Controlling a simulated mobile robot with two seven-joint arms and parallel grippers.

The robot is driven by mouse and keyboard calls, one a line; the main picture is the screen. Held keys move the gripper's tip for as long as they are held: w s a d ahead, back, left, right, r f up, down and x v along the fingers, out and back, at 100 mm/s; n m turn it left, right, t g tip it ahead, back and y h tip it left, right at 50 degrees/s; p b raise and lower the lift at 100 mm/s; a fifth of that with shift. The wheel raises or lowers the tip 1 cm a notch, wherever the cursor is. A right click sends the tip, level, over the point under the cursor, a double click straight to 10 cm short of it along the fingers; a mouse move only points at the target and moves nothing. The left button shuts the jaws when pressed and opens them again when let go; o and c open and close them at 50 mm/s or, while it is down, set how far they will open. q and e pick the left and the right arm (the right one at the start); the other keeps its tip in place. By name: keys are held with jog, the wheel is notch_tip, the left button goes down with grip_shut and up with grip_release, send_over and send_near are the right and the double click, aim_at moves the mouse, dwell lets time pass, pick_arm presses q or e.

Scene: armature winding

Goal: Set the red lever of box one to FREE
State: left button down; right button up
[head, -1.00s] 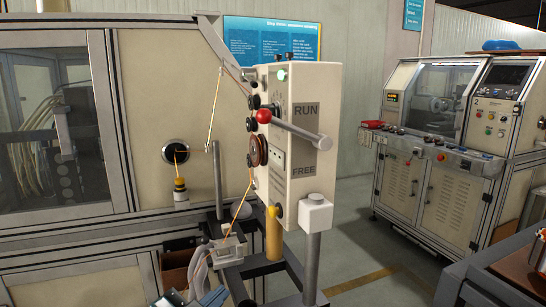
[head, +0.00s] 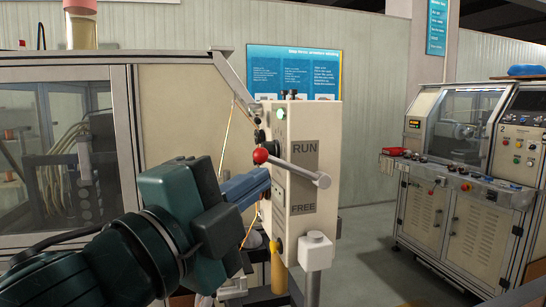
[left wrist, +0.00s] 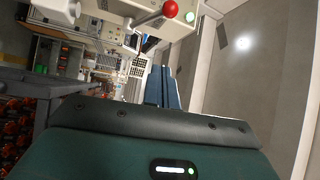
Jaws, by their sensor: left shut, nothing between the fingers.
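The red lever, a red ball knob (head: 260,155) on a grey metal bar (head: 300,172), sits on the side of the white control box (head: 300,135). The bar slopes slightly down to the right, between the RUN label (head: 304,147) and the FREE label (head: 303,209). My left gripper (head: 264,185) is shut and empty. Its blue fingers point at the box just below the red ball and appear apart from it; exact depth is unclear. In the left wrist view, the shut fingers (left wrist: 165,88) show below the red ball (left wrist: 170,9). My right gripper is not in view.
A green lamp (head: 281,114) is lit on the box. A yellow handle (head: 278,268) and a white-capped post (head: 316,250) stand below. A glazed machine cabinet (head: 185,100) is behind on the left. A second machine (head: 450,215) stands at right across open floor.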

aim_at(268, 159)
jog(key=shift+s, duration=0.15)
pick_arm(q)
jog(key=w, duration=0.3)
jog(key=w+d, duration=0.1)
jog(key=w, duration=0.2)
jog(key=w+d+r, duration=0.1)
jog(key=w, duration=0.2)
jog(key=shift+d, duration=0.2)
jog(key=shift+w+a, duration=0.1)
jog(key=shift+a, duration=0.25)
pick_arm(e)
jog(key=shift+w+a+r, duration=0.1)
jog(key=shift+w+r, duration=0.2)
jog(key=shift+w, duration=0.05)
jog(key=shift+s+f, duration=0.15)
